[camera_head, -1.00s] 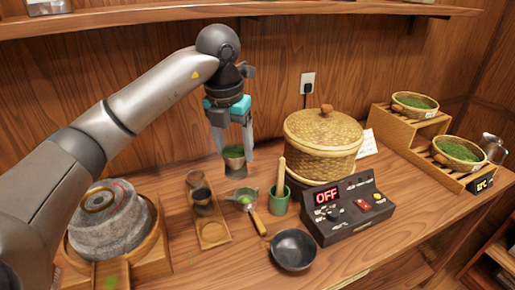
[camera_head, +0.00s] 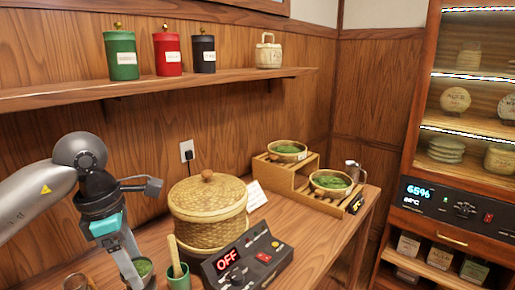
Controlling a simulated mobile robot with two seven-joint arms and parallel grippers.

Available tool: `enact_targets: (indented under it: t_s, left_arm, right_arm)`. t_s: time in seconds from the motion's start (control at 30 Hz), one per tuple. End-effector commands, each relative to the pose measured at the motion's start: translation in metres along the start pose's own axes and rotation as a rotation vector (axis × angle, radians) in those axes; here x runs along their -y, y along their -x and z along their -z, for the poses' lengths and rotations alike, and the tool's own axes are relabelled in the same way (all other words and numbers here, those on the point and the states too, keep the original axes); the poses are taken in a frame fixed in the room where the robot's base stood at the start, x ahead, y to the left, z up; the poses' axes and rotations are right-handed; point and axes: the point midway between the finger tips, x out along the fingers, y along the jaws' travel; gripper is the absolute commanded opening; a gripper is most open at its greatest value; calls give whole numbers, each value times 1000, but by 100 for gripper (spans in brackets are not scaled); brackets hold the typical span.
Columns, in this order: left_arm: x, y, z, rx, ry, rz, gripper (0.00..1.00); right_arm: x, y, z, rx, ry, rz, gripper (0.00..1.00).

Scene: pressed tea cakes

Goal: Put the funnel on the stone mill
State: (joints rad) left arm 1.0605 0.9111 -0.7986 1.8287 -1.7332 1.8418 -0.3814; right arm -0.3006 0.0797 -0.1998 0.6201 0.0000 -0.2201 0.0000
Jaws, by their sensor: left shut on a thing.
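I cannot tell whether this is the funnel. The lower part of the vessel is cut off by the picture's bottom edge. The stone mill is out of view now. My right gripper is not in view.
A green cup with a wooden handle (camera_head: 178,280) stands right of my gripper, by the control box reading OFF (camera_head: 248,262). A lidded basket (camera_head: 208,215) is behind. A stepped rack (camera_head: 290,185) holds two leaf baskets. A lit cabinet (camera_head: 470,150) stands right.

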Motion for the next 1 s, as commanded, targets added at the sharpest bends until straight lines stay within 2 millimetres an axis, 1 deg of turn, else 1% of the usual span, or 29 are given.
enact_targets:
  t_s: [0.03,0.4,0.8,0.9,1.0]
  left_arm:
    - [4,-2,-2,0,-89,13,3]
    - [38,-18,-14,0,-776,116,3]
    - [79,-35,-21,-2,-1553,234,3]
    - [87,-38,-22,-3,-1715,259,3]
    - [94,-40,-22,-3,-1839,277,3]
  right_arm:
    - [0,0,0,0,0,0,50]
    - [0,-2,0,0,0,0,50]
    - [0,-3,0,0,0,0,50]
    - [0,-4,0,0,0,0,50]
    - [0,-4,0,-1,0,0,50]
